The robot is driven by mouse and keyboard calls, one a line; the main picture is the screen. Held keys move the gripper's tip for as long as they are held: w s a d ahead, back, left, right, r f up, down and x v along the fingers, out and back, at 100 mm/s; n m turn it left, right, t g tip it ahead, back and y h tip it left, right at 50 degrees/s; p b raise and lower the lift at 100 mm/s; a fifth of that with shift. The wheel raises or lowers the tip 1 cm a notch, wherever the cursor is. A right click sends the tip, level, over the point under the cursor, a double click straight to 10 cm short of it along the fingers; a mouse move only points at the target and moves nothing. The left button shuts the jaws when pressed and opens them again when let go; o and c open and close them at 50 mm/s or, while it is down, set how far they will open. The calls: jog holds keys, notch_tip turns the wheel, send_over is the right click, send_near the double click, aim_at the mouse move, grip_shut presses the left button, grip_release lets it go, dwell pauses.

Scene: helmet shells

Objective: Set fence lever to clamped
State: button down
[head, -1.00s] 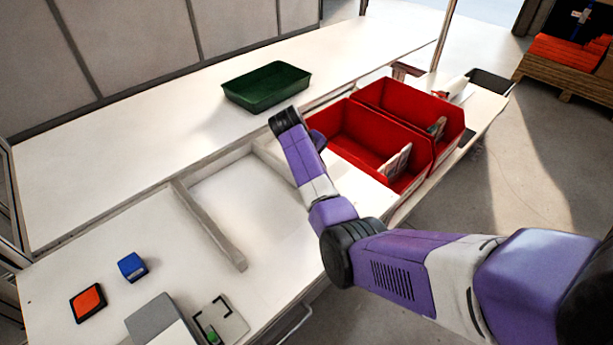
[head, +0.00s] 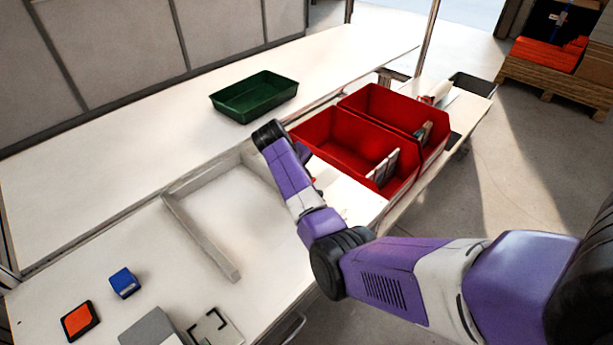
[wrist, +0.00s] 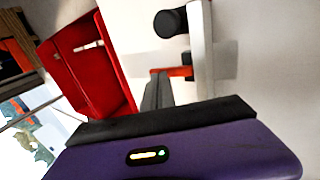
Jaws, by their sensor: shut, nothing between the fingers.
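The fence shows in the wrist view as a pale upright rail (wrist: 201,50). A red-orange lever (wrist: 173,72) with a dark mount sits against the rail's left side. A round black knob (wrist: 168,23) lies above it in the picture. My gripper (wrist: 158,82) is shut and empty, its dark fingers close to the lever's left end; I cannot tell whether they touch it. In the head view my arm hides most of the gripper and the fence; a small red bit (head: 313,181) shows beside the arm.
Two red bins (head: 345,140) stand right of my arm, close to it; one also shows in the wrist view (wrist: 92,65). A green tray (head: 254,97) is on the back surface. A grey rail (head: 203,238), blue block (head: 124,283) and orange-topped block (head: 80,321) lie at the left.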

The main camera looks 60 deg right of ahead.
notch_tip(320, 180, up, 13)
jog(key=a, duration=0.2)
jog(key=shift+w+p, duration=0.25)
jog(key=shift+p, duration=0.15)
dwell(0.3)
